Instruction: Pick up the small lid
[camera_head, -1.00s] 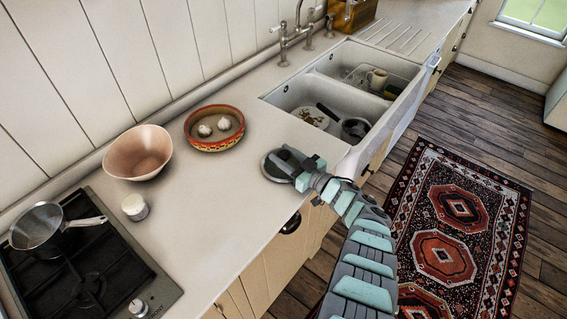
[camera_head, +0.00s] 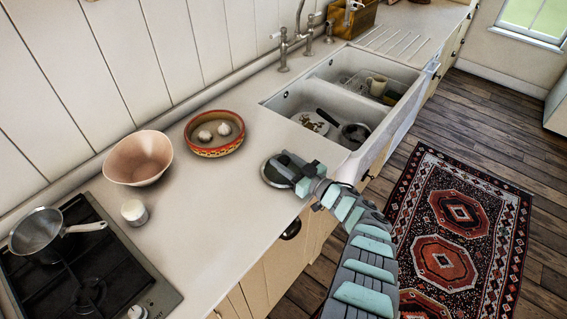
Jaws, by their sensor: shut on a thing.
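The small lid (camera_head: 272,174) is a round, dark disc with a lighter rim, at the counter's front part, left of the sink. My gripper (camera_head: 287,163) is over the lid and shut on it. The gripper's fingers and body hide the lid's middle and right side. I cannot tell whether the lid is still touching the counter or slightly above it.
A patterned bowl (camera_head: 214,147) with two garlic-like bulbs, a pink bowl (camera_head: 138,163) and a small white jar (camera_head: 134,212) stand to the left. The double sink (camera_head: 279,106) holds dishes. Bare counter (camera_head: 215,215) lies left of my gripper.

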